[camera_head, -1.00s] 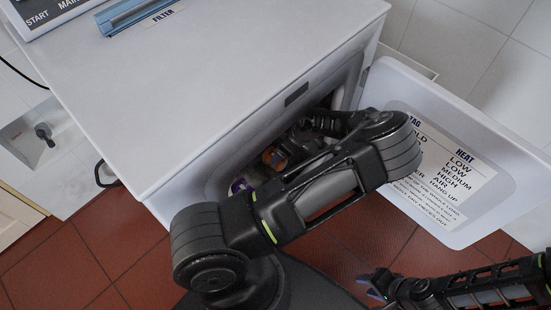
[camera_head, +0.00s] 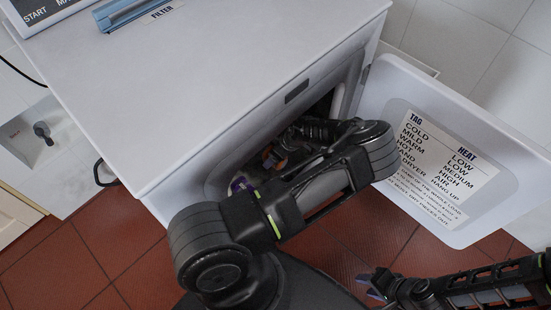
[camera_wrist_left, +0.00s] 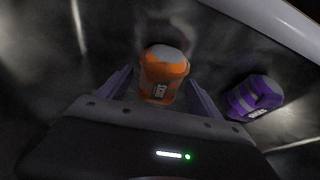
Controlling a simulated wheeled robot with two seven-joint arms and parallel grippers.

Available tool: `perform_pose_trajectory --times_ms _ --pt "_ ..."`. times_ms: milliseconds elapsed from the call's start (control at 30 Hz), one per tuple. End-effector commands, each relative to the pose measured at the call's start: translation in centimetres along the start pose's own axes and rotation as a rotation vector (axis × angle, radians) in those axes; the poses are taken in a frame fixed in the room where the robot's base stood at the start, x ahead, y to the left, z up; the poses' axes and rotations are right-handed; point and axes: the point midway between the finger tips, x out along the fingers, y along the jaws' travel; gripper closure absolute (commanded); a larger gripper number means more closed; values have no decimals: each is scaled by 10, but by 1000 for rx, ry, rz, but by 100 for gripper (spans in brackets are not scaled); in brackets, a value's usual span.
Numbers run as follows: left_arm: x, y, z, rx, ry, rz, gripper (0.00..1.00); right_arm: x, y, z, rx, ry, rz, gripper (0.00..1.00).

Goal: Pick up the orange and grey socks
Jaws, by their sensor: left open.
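The orange and grey socks (camera_wrist_left: 164,72) are a rolled bundle with a grey top and a small label, lying in the dark metal drum in the left wrist view. They show as a small orange patch (camera_head: 268,156) in the head view, partly covered by my arm. My left gripper (camera_wrist_left: 162,92) is open inside the drum, its purple fingers on either side of the lower part of the bundle. Contact cannot be told. My right gripper (camera_head: 369,285) is open and empty over the floor, outside the machine at the lower right.
A purple and grey sock bundle (camera_wrist_left: 254,97) lies to the right in the drum and shows near the opening in the head view (camera_head: 239,184). The white dryer (camera_head: 215,75) surrounds my left forearm with its opening. Its open door (camera_head: 470,212) stands on the right.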

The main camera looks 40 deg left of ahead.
Motion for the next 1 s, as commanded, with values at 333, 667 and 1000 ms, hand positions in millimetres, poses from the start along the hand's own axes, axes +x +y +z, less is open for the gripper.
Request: perform_pose_trajectory --times_ms 333,667,1000 --pt "6 0 0 -1 -1 1 25 0 0 0 0 0 0 64" --pt "6 0 0 -1 0 1 25 0 0 0 0 0 0 64" --pt "6 0 0 -1 -1 1 53 0 0 0 0 0 0 64"
